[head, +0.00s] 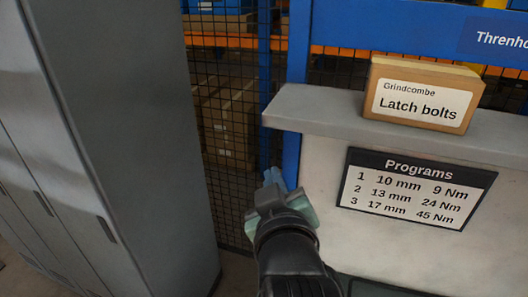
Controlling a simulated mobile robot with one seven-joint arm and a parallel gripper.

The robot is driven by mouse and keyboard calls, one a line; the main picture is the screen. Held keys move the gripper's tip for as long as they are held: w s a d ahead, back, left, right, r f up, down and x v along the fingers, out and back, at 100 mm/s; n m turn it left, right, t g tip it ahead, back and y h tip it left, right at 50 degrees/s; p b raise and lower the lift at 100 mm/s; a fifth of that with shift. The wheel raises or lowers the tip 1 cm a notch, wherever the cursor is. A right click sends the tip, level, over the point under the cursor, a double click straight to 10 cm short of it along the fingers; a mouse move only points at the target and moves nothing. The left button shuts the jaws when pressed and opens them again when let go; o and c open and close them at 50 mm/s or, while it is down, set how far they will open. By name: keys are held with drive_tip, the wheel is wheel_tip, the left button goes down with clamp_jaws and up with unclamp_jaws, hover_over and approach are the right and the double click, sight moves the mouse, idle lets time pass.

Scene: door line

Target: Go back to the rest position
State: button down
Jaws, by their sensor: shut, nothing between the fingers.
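My gripper (271,178) is at the end of my black arm, which reaches up from the bottom middle of the head view. Its fingers point away from me, toward a blue post and wire mesh. The fingers look shut and hold nothing. The gripper is left of the white panel and just below the left end of the grey shelf. I cannot tell how far it is from the post.
Tall grey lockers (125,120) fill the left. A mesh fence (225,90) stands behind. On the right, a cardboard box (423,97) labelled "Latch bolts" sits on a grey shelf (320,110). A "Programs" sign (413,188) hangs on the white panel (320,165) below.

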drive_tip(key=s+r+m+t+b, duration=0.1)
drive_tip(key=s+r+m+t, duration=0.2)
drive_tip(key=r, duration=1.1)
drive_tip(key=s+a+r+m+t+b, duration=0.1)
drive_tip(key=s+r+m+t, duration=0.2)
drive_tip(key=s+r+t, duration=0.5)
wheel_tip(320, 180, up, 7)
drive_tip(key=shift+s+a+r+t+h, duration=0.15)
drive_tip(key=shift+s+t+h, duration=0.25)
drive_tip(key=shift+s, duration=0.65)
